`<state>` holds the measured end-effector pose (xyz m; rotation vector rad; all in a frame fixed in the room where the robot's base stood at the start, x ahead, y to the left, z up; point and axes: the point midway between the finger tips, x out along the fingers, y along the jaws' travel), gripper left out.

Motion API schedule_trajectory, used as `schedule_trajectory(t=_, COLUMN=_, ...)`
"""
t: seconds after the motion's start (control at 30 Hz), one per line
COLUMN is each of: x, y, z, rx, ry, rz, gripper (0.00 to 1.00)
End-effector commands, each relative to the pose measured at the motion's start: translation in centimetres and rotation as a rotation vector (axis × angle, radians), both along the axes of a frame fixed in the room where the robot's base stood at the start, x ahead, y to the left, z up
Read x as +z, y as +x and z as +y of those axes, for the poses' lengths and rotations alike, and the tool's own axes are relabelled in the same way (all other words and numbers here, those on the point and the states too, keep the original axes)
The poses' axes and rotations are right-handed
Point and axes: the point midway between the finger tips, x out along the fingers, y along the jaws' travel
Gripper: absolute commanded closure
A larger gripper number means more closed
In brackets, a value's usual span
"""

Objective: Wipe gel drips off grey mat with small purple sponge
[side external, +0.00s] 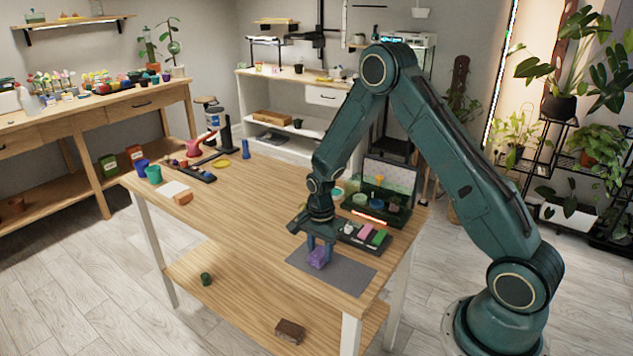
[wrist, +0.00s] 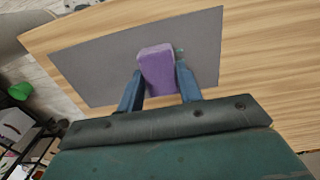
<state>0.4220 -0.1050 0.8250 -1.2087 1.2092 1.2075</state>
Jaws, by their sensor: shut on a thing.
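The small purple sponge (side external: 319,257) is between the fingers of my gripper (side external: 321,246), which is shut on it. It also shows in the wrist view (wrist: 157,70) with a blue finger on each side. The grey mat (side external: 345,274) lies flat near the front right corner of the wooden table, and the sponge is over its left part. I cannot tell whether the sponge touches the mat. In the wrist view, a small teal spot, perhaps a gel drip (wrist: 180,50), shows on the mat (wrist: 100,68) beside the sponge's upper right edge. Other drips cannot be made out.
A dark tray (side external: 350,238) with pink and green blocks lies just behind the mat. An open case (side external: 385,190) with small pots stands behind that. Cups, a white card and a dark strip of small items are at the table's far left. The table's middle (side external: 250,210) is clear.

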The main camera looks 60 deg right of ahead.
Motion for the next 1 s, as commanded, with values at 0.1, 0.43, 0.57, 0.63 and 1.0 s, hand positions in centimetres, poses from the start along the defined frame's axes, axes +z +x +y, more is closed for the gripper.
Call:
schedule_trajectory(t=0.1, x=0.0, y=-1.1, z=0.0, rx=-0.001, ry=0.001, rz=0.004, gripper=0.90)
schedule_trajectory(t=0.43, x=0.1, y=-2.5, z=0.0, rx=0.001, ry=0.000, rz=0.001, gripper=0.90)
schedule_trajectory(t=0.57, x=0.0, y=-1.5, z=0.0, rx=0.000, ry=0.001, rz=0.002, gripper=0.90)
schedule_trajectory(t=0.63, x=0.2, y=-0.9, z=0.0, rx=0.000, ry=0.000, rz=-0.001, gripper=0.90)
schedule_trajectory(t=1.0, x=-0.1, y=2.4, z=0.0, rx=0.001, ry=0.000, rz=0.001, gripper=0.90)
